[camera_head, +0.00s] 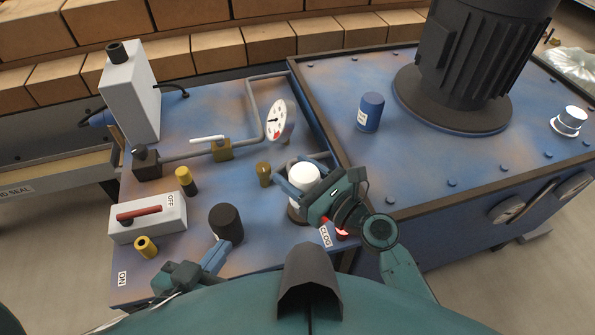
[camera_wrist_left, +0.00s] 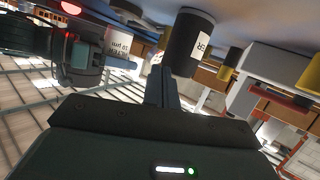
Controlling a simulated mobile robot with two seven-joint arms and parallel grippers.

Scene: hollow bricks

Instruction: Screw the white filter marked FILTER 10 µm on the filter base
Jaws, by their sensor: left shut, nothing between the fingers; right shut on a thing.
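The white filter (camera_head: 302,174) stands over a dark round base (camera_head: 296,214) on the blue bench. Its label, with FILTER and 10 µm, shows upside down in the left wrist view (camera_wrist_left: 118,46). My right gripper (camera_head: 297,190) is shut on the filter, one finger on each side. I cannot tell how far the filter is seated, as the gripper hides part of the joint. My left gripper (camera_head: 222,250) is shut and empty, just in front of a black cylinder (camera_head: 226,222). Its fingers also show in the left wrist view (camera_wrist_left: 160,82), beside the black cylinder (camera_wrist_left: 190,42).
A red light (camera_head: 342,233) glows by the CLOG label. Left are an ON/OFF box with a red lever (camera_head: 139,213) and yellow-black parts (camera_head: 186,181). A gauge (camera_head: 280,121) and pipe stand behind. A blue canister (camera_head: 370,112) and big motor (camera_head: 470,60) stand on the tank.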

